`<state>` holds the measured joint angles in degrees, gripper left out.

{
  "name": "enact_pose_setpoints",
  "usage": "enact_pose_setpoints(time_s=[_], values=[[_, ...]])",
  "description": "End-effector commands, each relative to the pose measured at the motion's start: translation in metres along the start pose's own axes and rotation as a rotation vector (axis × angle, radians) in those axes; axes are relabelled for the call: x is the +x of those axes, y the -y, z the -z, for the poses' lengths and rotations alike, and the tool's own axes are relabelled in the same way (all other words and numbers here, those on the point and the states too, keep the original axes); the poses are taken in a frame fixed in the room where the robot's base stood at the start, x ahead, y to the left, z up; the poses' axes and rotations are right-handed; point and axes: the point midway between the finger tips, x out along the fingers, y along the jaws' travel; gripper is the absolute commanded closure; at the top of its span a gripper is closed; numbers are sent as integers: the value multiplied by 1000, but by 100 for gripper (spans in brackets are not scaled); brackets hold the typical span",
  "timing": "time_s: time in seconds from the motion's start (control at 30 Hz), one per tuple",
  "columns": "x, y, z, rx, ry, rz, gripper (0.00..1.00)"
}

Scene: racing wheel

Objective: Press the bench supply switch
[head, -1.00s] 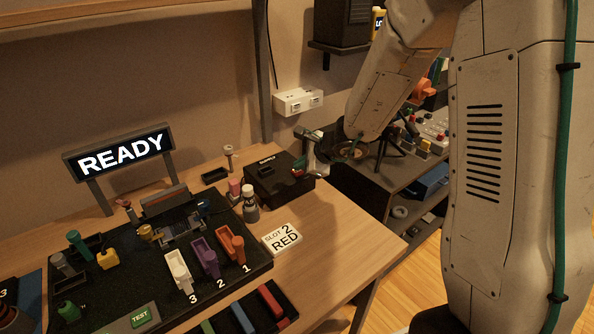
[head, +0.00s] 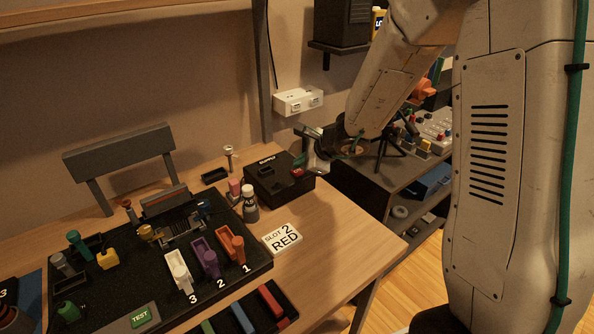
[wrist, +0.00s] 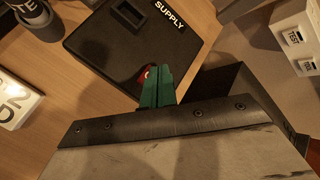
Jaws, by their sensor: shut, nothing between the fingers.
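The bench supply (head: 280,184) is a black box labelled SUPPLY at the back right of the wooden desk. Its red switch (head: 298,172) shows on the right part of its top, and in the wrist view a bit of red (wrist: 146,74) shows beside my fingertips. My gripper (head: 303,157) is shut and empty, just above and behind the box in the head view. In the wrist view its green fingers (wrist: 157,86) are pressed together over the box's edge. The fingers partly hide the switch there. The sign (head: 118,152) on posts is dark.
A pink-topped bottle and a white-capped bottle (head: 249,197) stand left of the supply. A card reading SLOT 2 RED (head: 282,239) lies in front. A black board (head: 130,275) with coloured levers fills the left. A white socket box (head: 298,101) is on the wall.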

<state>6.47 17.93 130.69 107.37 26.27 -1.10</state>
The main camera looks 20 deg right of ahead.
Motion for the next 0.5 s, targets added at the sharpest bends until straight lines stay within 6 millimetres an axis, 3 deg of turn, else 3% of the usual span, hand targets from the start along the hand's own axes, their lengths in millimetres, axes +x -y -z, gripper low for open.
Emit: enact_pose_setpoints(time_s=[0.5], values=[[-26, 20, -19, -4, 1, 3, 100]])
